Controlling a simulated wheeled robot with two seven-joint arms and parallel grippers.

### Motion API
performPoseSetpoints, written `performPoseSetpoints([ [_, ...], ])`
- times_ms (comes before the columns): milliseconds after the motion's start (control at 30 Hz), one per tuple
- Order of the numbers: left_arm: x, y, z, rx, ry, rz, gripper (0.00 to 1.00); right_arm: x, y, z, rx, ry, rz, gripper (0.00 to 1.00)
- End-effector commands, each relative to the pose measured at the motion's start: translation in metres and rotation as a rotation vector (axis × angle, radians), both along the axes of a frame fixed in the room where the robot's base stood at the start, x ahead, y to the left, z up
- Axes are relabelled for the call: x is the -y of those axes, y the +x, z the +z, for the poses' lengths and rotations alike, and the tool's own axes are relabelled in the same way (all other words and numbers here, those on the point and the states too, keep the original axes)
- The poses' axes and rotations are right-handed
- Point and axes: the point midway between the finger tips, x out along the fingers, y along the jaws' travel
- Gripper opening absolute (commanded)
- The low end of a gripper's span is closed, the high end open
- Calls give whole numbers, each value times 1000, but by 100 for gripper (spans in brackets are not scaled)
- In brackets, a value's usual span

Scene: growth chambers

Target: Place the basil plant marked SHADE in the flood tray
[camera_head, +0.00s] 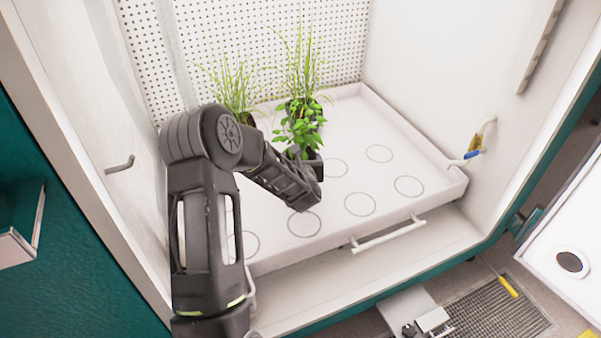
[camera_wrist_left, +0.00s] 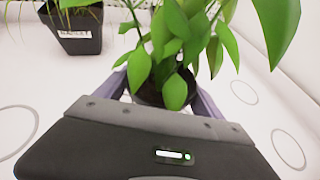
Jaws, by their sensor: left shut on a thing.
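A leafy green basil plant (camera_head: 300,127) is over the white flood tray (camera_head: 437,182), near its middle; its pot's base is hidden, so I cannot tell whether it touches the tray. My left gripper (camera_head: 306,164) reaches in from the left and is shut on this plant's dark pot. In the left wrist view the left gripper (camera_wrist_left: 163,92) has a grey-purple finger on either side of the pot, under the broad basil leaves (camera_wrist_left: 172,40). No SHADE mark is readable on it. My right gripper is not in view.
Two grassy plants stand at the back of the tray, one left (camera_head: 232,88) and one behind the basil (camera_head: 303,68). One dark pot (camera_wrist_left: 78,38) bears a white label, unreadable. Empty printed rings (camera_head: 360,204) mark the tray's front and right. Chamber walls flank it; a handle (camera_head: 388,235) is in front.

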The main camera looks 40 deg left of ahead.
Motion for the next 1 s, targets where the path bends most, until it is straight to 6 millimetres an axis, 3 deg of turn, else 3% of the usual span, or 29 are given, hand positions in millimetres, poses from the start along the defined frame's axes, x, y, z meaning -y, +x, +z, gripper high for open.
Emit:
performPoseSetpoints([
  [267,-1,0,1,3,2,1,23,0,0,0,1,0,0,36],
  [567,0,1,-36,2,2,0,23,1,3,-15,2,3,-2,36],
  [900,0,0,-37,3,1,0,23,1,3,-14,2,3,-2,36],
  [933,0,0,-38,1,0,0,79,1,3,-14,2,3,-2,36],
  [1000,0,0,-37,1,0,0,85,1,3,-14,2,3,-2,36],
])
